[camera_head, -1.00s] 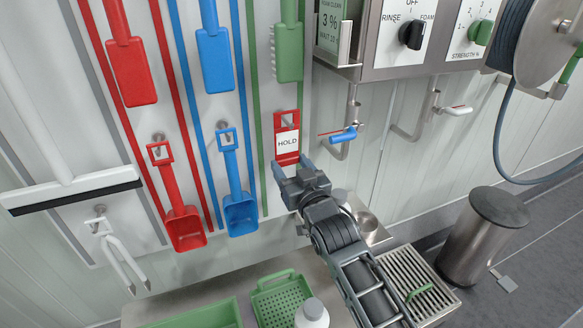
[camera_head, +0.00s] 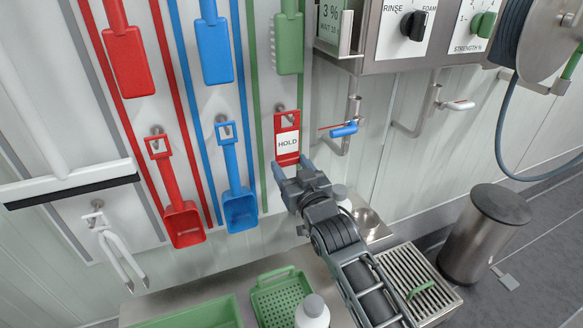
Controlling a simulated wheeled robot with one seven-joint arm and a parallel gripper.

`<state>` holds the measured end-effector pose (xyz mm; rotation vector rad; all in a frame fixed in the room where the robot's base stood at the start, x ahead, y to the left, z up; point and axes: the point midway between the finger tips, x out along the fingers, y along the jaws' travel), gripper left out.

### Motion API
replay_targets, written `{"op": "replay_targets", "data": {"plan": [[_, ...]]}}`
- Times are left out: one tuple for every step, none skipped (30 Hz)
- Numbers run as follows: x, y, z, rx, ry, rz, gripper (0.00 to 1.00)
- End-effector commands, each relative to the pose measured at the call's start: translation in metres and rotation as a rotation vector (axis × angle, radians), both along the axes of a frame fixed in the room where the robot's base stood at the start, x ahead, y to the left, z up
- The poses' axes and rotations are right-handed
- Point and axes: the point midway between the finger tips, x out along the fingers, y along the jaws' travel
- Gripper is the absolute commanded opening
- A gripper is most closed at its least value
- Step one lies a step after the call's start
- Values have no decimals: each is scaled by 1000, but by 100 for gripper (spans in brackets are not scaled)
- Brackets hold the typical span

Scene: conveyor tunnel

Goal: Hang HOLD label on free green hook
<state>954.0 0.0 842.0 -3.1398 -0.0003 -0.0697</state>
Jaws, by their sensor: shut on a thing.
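The red HOLD label (camera_head: 287,152) has a white panel reading HOLD and an opening near its top. It hangs upright in front of the green-edged strip of the wall board. My gripper (camera_head: 292,171) is shut on its lower end. A metal hook (camera_head: 281,109) shows at the top opening of the label, in the green section below the green brush (camera_head: 289,45). I cannot tell whether the hook passes through the opening or is just behind it.
A red scoop (camera_head: 183,222) and a blue scoop (camera_head: 239,208) hang to the left. A blue-handled valve (camera_head: 344,130) is close on the right. Below are a green basket (camera_head: 284,298), a white bottle (camera_head: 312,312) and a steel bin (camera_head: 484,235).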

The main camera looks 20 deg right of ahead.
Motion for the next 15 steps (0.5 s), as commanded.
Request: {"op": "replay_targets", "data": {"plan": [[0,0,0,0,1,0,8],[0,0,0,0,2,0,8],[0,0,0,0,2,0,8],[0,0,0,0,2,0,66],[0,0,0,0,2,0,68],[0,0,0,0,2,0,72],[0,0,0,0,2,0,75],[0,0,0,0,2,0,78],[0,0,0,0,2,0,82],[0,0,0,0,2,0,85],[0,0,0,0,2,0,88],[0,0,0,0,2,0,91],[0,0,0,0,2,0,92],[0,0,0,0,2,0,92],[0,0,0,0,2,0,92]]}}
